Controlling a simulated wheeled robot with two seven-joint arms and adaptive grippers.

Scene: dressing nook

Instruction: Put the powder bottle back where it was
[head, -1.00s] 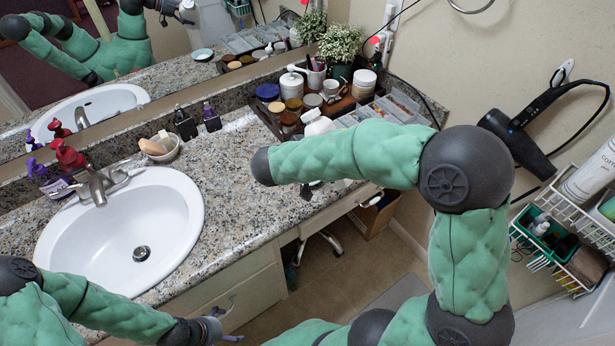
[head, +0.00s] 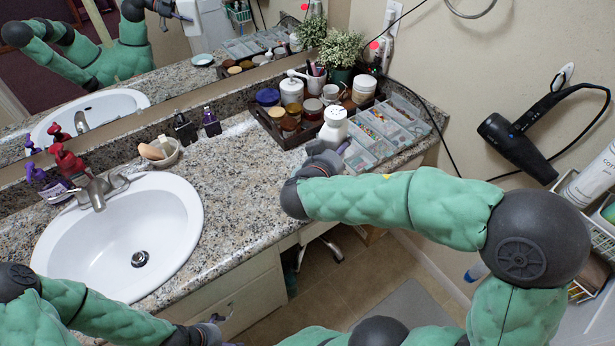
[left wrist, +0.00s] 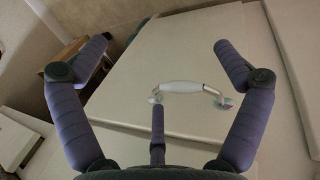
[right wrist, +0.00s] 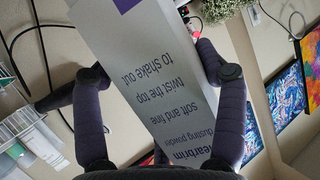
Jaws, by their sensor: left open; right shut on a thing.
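The powder bottle (head: 333,130) is white with a rounded shaker top and stands about upright in the head view. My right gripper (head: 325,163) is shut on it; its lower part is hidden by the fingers. In the right wrist view the bottle (right wrist: 150,70) fills the middle, with purple print, between the two fingers. In the head view it overlaps the front of the dark tray (head: 262,116), left of the clear organizer (head: 372,152). I cannot tell whether it touches the counter. My left gripper (head: 212,328) is open and empty, low before the cabinet; its spread fingers show in the left wrist view (left wrist: 160,60).
The tray holds jars and a white pump jar (head: 291,92). A potted plant (head: 341,50) stands behind. The sink (head: 125,235), soap dish (head: 160,152) and dark bottles (head: 185,127) are left. Counter (head: 235,185) between sink and tray is clear. A hair dryer (head: 520,145) hangs right.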

